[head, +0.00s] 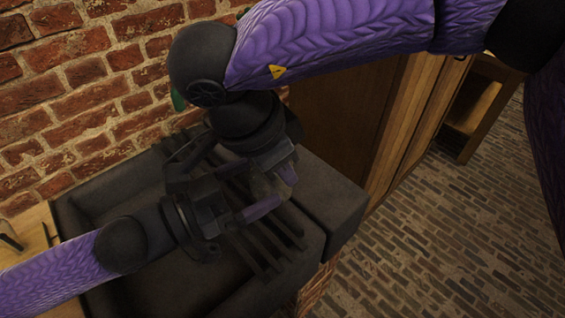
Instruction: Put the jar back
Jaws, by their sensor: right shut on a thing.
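My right gripper (284,178) reaches down from the upper right over the dark sink. It is shut on a greyish jar (267,187), which shows only in part between the dark gripper parts; its lid and base are hard to make out. My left gripper (247,183) comes in from the lower left, with its fingers spread apart. Its lower purple-tipped finger lies just below the jar in the picture; I cannot tell whether it touches it.
The dark stone sink (85,213) with dark slats (285,228) lies beneath both grippers, against a brick wall (70,90). A wooden counter (35,222) is at left. A wooden cabinet (345,110) stands at right, beside open brick floor (430,235). A green thing (178,99) is mostly hidden.

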